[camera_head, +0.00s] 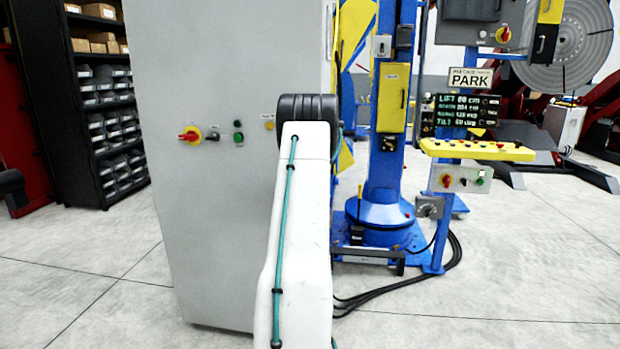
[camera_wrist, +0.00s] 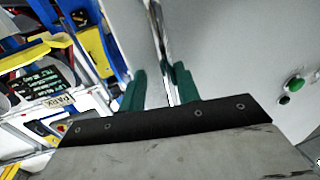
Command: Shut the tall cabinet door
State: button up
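The tall cabinet (camera_head: 230,90) is a pale grey upright box left of centre in the head view, with a red and yellow rotary switch on its broad face. In the wrist view its pale grey panel (camera_wrist: 220,45) fills the upper right, with a green button at right. A narrow shiny upright strip (camera_wrist: 158,35) runs along the panel's edge. My gripper (camera_wrist: 158,85) shows there as two green fingers, set apart, with the strip's lower end between them. I cannot tell whether they touch it. In the head view my arm hides the fingers. How far the door stands open is unclear.
A blue positioner column (camera_head: 390,130) stands right of the cabinet, with a yellow control panel (camera_head: 475,150) beside it. Black cables (camera_head: 400,285) lie on the floor there. A dark shelf of bins (camera_head: 105,110) stands at left. Floor in front of the shelf is clear.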

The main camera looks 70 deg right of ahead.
jog(key=shift+v, duration=2.65)
jog(key=shift+w+f, duration=0.1)
jog(key=shift+w, duration=0.15)
jog(key=shift+a, duration=0.15)
jog(key=shift+v, duration=1.1)
jog(key=o, duration=1.1)
jog(key=shift+w+v, duration=0.2)
jog(key=shift+v, duration=1.45)
jog(key=shift+w+v, duration=0.2)
jog(key=shift+v, duration=1.45)
jog(key=shift+a, duration=0.15)
jog(key=shift+c, duration=0.3)
